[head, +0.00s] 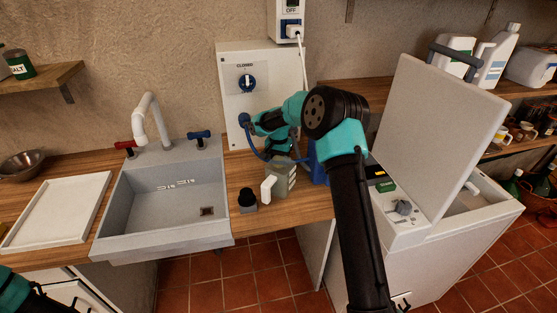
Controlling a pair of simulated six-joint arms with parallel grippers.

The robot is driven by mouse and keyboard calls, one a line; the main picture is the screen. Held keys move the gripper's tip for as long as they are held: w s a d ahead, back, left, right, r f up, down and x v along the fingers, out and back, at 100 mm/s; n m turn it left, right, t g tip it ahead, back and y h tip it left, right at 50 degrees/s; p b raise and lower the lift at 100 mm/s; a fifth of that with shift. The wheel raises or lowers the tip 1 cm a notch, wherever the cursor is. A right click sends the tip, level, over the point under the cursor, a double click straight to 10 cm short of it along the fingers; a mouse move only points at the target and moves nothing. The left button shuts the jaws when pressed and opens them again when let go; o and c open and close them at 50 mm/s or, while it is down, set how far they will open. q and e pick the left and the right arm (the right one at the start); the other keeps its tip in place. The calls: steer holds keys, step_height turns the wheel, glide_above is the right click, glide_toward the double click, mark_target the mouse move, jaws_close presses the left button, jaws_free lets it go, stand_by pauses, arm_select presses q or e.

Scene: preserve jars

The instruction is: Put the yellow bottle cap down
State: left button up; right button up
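I cannot make out the yellow bottle cap in the head view. My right arm reaches in from the lower right and bends over the counter. Its wrist end is above a translucent grey-green bottle (281,185) with a pale label, upright on the wooden counter. The fingers of my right gripper are too small and covered to tell whether they hold anything. A blue container (318,168) stands partly hidden behind my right arm. Only a teal and black part of my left arm shows at the lower left corner; its gripper is out of view.
A grey sink (165,203) with a white tap (152,121) is left of the bottle, with a white tray (60,212) beyond it. A small black-topped object (247,198) stands near the counter's front edge. An open-lidded white machine (438,130) is at right.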

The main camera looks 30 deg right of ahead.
steer(key=shift+f, duration=0.1)
steer(key=o, duration=1)
step_height(320, 180, up, 12)
stand_by(0.5)
